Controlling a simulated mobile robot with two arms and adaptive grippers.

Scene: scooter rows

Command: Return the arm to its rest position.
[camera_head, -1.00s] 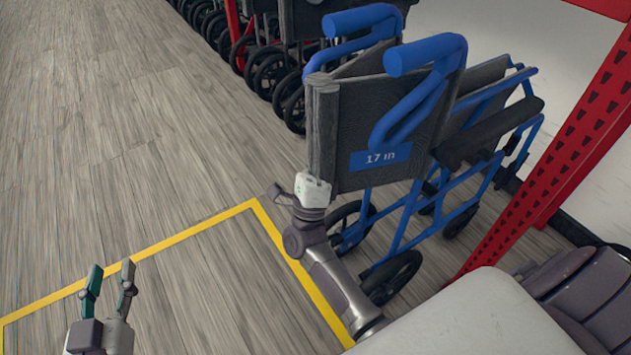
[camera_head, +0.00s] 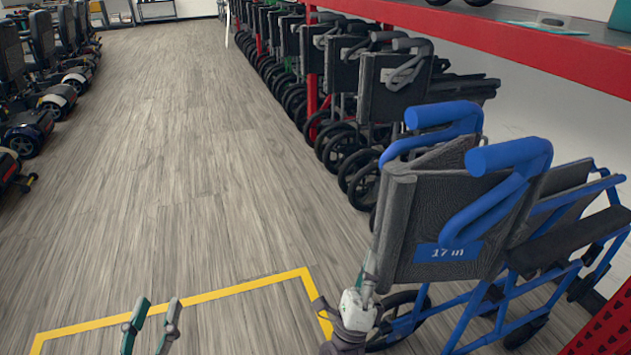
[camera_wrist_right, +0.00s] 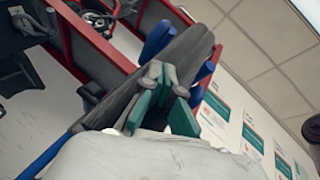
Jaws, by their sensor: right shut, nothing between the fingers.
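My right gripper (camera_head: 371,268) is at the lower left edge of the blue wheelchair's backrest, fingers up and shut with nothing between them. In the right wrist view its green-padded fingers (camera_wrist_right: 167,78) are in front of the grey backrest (camera_wrist_right: 120,95); I cannot tell if they touch it. The blue wheelchair (camera_head: 455,215) stands upright with a "17 in" label and blue push handles. Most of my right arm is below the head view. My left gripper (camera_head: 154,305) is at the bottom left, its two fingers apart and empty above the floor.
A row of dark wheelchairs (camera_head: 345,85) runs back along a red shelf (camera_head: 520,45). Mobility scooters (camera_head: 40,95) line the far left. A yellow floor line (camera_head: 200,297) marks a corner near my grippers. The wooden floor (camera_head: 180,170) between the rows is clear.

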